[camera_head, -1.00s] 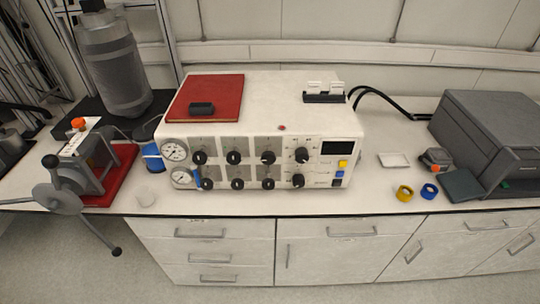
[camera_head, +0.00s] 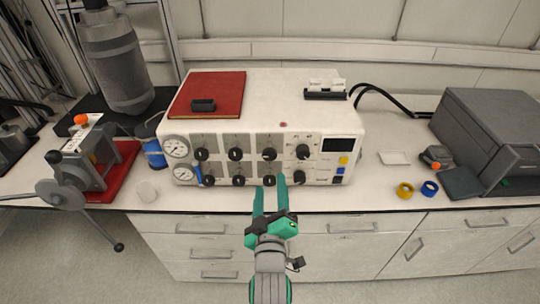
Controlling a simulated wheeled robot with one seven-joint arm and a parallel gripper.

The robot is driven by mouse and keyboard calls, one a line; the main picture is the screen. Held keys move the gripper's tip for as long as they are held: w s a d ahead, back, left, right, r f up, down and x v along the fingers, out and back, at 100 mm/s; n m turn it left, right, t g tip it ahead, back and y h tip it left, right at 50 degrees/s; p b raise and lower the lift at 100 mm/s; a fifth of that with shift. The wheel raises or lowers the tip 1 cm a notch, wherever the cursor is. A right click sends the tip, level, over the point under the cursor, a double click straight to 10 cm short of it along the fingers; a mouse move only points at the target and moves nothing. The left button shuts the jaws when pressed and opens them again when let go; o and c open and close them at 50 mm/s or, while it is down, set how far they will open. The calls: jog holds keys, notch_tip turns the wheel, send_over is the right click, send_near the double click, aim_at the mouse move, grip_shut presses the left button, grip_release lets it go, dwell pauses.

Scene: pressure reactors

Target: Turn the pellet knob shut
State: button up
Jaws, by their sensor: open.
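A white control box (camera_head: 300,98) stands on the bench with several black knobs in two rows on its front. The upper row includes knobs at the left (camera_head: 200,154), middle (camera_head: 269,154) and right (camera_head: 303,151). The lower row includes one at the right (camera_head: 299,177). The labels are too small to read, so I cannot tell which is the pellet knob. My green gripper (camera_head: 270,186) is open and empty, fingers pointing at the lower front of the box. In the picture, the third lower knob (camera_head: 269,180) shows between its fingertips; I cannot tell whether they touch.
Two gauges (camera_head: 177,147) and a blue lever (camera_head: 197,173) sit at the box's left. A clamp device with a handle (camera_head: 65,193) stands on a red base further left.

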aim_at(269, 157)
jog(key=w, duration=0.4)
jog(key=w+r, duration=0.1)
jog(key=w, duration=0.6)
jog(key=shift+w+r, duration=0.25)
jog(key=shift+w, duration=0.1)
jog(key=shift+c, duration=0.4)
jog(key=shift+w, duration=0.1)
jog(key=c, duration=1)
jog(key=shift+a, duration=0.15)
